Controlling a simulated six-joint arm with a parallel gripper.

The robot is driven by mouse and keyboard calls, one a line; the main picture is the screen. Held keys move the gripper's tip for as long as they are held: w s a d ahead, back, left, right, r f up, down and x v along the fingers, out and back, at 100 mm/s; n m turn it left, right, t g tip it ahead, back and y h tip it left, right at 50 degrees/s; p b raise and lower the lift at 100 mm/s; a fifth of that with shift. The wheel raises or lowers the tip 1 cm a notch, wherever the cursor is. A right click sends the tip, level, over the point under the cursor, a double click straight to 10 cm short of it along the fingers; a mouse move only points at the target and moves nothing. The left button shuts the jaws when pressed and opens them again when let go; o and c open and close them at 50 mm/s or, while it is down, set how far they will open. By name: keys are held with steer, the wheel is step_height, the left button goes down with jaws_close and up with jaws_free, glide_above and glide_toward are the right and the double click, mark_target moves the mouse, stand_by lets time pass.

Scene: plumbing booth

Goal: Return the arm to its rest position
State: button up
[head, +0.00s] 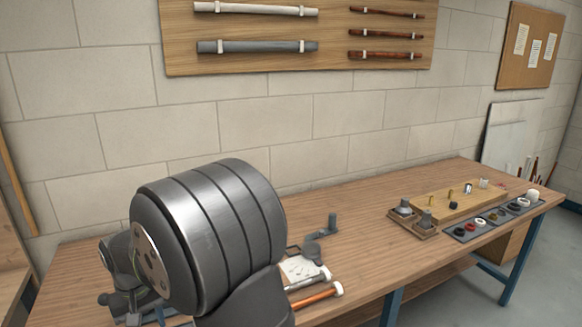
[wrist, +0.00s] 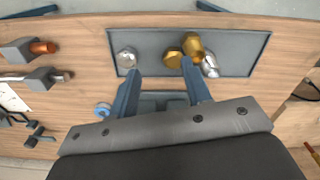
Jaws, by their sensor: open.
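In the wrist view my gripper (wrist: 160,72) is open, its two blue-grey fingers apart with nothing held between them. The fingers reach over the near side of a grey tray (wrist: 232,45) on the wooden bench. In the head view my arm fills the lower left and hides much of the bench behind it; my fingertips cannot be made out there.
The tray bears brass fittings (wrist: 193,45) and chrome pieces (wrist: 127,58). A blue-and-white ring (wrist: 103,109) lies nearby. In the head view, a wooden block (head: 460,204) and a parts tray (head: 490,222) stand at the bench's right. Bare bench (head: 365,225) lies between.

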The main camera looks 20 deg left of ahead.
steer(key=w+d+r, duration=0.4)
steer(key=d, duration=0.1)
steer(key=w+a+r+n, duration=0.2)
steer(key=w+r+n, duration=0.1)
steer(key=w, duration=0.5)
steer(key=w+a+r+n, duration=0.2)
steer(key=w+a+n, duration=0.1)
steer(key=w, duration=0.6)
steer(key=s+a+f, duration=0.5)
steer(key=a+f, duration=0.1)
steer(key=a, duration=0.4)
steer(key=shift+s+f, duration=0.15)
steer(key=shift+f, duration=0.05)
steer(key=w+d+r, duration=0.5)
steer(key=d+r, duration=0.2)
steer(key=d, duration=0.4)
steer(key=s+f+m, duration=0.2)
steer(key=s, duration=0.5)
steer(key=shift+s+f+m, duration=0.2)
steer(key=shift+m, duration=0.1)
steer(key=shift+w, duration=0.15)
